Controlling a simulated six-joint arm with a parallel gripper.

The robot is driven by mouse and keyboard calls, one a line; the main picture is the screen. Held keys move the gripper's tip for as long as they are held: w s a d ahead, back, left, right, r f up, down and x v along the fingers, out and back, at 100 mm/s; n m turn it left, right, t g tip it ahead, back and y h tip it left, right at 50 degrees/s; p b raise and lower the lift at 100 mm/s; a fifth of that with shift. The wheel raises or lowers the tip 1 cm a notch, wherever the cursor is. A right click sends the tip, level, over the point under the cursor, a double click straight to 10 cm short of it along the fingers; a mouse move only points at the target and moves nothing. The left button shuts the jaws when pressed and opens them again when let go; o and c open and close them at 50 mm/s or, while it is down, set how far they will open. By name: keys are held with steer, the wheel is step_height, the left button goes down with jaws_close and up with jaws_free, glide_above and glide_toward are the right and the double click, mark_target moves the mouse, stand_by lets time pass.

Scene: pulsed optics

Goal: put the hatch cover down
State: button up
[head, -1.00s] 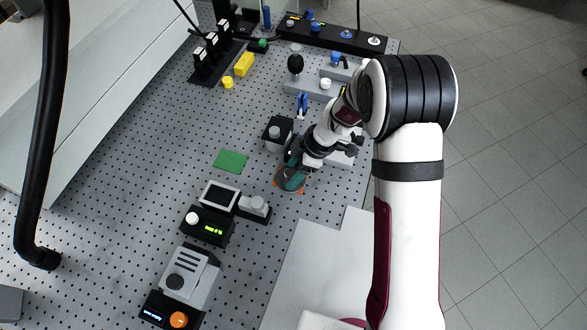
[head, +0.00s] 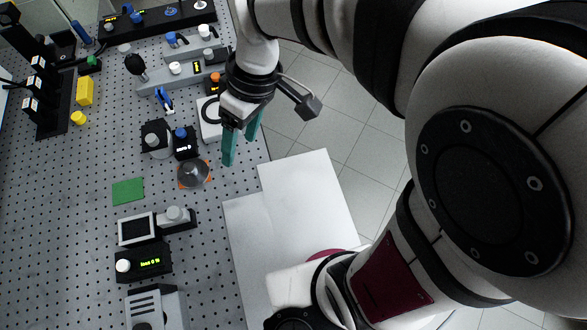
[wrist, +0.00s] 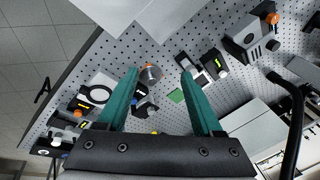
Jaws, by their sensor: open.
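A round grey disc (head: 194,174), which looks like the hatch cover, lies flat on the pegboard table with orange marks around its edge. It also shows in the wrist view (wrist: 150,73), small and below my fingers. My gripper (head: 241,150) has two teal fingers spread apart, with nothing between them. It is raised above the board, to the right of the disc in the head view and apart from it. In the wrist view my gripper (wrist: 160,74) is also open and empty.
Black boxes with a grey knob (head: 155,138) and a blue knob (head: 184,143) stand just behind the disc. A white plate with a ring (head: 209,118) lies near my gripper. A green pad (head: 128,192) is left of the disc. White panels (head: 305,200) lie at the right.

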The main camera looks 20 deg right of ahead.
steer(key=s+d+m, duration=0.3)
steer(key=s+m, duration=0.3)
steer(key=m, duration=0.1)
steer(key=s+d+m+h, duration=0.1)
steer(key=s+d+m, duration=0.2)
steer(key=s+m, duration=0.4)
steer(key=shift+s+d+r+t+h, duration=0.25)
steer(key=shift+d+r+t+h, duration=0.05)
steer(key=shift+d, duration=0.1)
